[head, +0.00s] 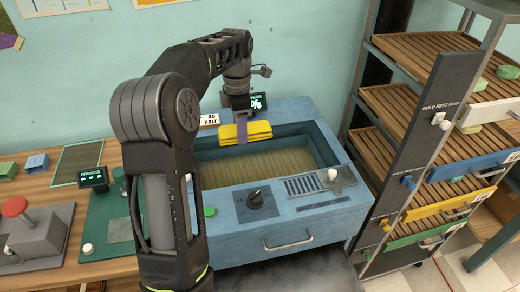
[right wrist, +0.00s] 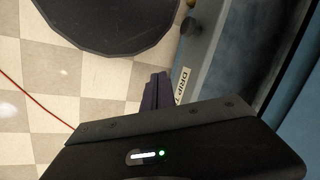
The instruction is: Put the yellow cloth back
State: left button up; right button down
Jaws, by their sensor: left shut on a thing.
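The yellow cloth (head: 255,132) is a folded, layered piece in the head view. My left gripper (head: 242,128) is shut on it and holds it above the back left part of the blue open basin (head: 325,217). The basin has a yellowish ribbed floor or liquid inside. In the right wrist view, my right gripper (right wrist: 157,90) points away over the checkered floor, its fingers close together, with nothing seen between them. My right gripper does not show in the head view.
A rack with slatted wooden shelves (head: 428,48) stands at the right, with coloured bars. On the wooden table at the left are a red-button device (head: 15,207), a green mat (head: 105,215) and small soap-like blocks (head: 37,163). A dark round thing (right wrist: 110,20) is on the floor.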

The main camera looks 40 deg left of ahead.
pick_arm(q)
jog(key=p, duration=0.1)
send_over(242, 162)
notch_tip(242, 162, down, 6)
jog(key=shift+w+f, duration=0.1)
jog(key=shift+f, duration=0.05)
notch_tip(242, 162, down, 3)
jog(key=shift+p, duration=0.5)
jog(key=shift+f, duration=0.3)
jog(key=shift+f, duration=0.15)
jog(key=o, duration=1.5)
jog(key=shift+c, duration=0.2)
